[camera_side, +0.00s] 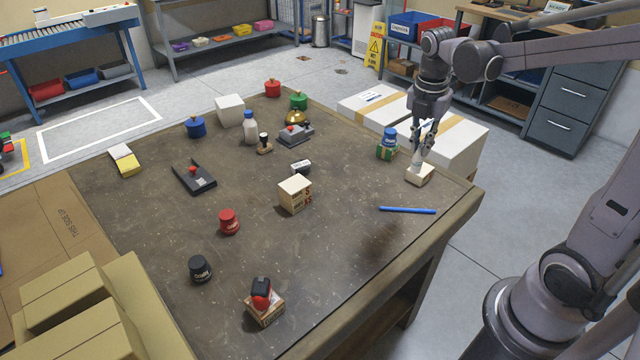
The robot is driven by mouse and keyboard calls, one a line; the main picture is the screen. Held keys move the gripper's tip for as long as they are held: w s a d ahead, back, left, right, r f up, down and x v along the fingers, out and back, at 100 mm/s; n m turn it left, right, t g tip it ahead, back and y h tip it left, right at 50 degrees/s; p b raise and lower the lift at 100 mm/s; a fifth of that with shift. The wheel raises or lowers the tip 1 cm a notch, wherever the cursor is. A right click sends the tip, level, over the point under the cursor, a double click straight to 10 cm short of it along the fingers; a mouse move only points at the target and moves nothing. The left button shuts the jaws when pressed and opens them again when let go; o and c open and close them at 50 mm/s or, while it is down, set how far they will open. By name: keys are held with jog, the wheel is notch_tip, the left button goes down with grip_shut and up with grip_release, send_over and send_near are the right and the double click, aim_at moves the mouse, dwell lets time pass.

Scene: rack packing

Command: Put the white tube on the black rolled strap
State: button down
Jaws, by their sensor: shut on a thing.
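My gripper (423,148) points down at the right side of the table, shut on the white tube (416,160). The tube is small and partly hidden by the fingers. It is just above or touching a cream block (421,176); I cannot tell which. A dark round item with pale marks (200,269), apparently the black rolled strap, sits at the front left of the table, far from my gripper. Its top looks bare.
A blue-capped jar (387,144) stands close left of my gripper, and a blue stick (407,210) lies in front. A wooden box (294,195) and a red round item (228,221) stand between gripper and strap. A black-and-red stack (263,302) is right of the strap.

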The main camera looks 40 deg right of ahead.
jog(key=w+n, duration=0.7)
jog(key=w, duration=1.8)
jog(key=shift+t, duration=0.4)
jog(key=shift+w+a+f, duration=1.15)
jog(key=shift+a+f, duration=0.35)
jog(key=shift+f, duration=0.4)
jog(key=shift+w+a+f, duration=1.15)
jog(key=shift+a+f, duration=0.4)
jog(key=shift+f, duration=0.3)
jog(key=shift+w+a+f, duration=1.15)
jog(key=shift+a+f, duration=0.35)
jog(key=shift+f, duration=0.4)
jog(key=shift+f, duration=0.15)
jog(key=c, duration=1.4)
grip_release()
jog(key=shift+o, duration=0.2)
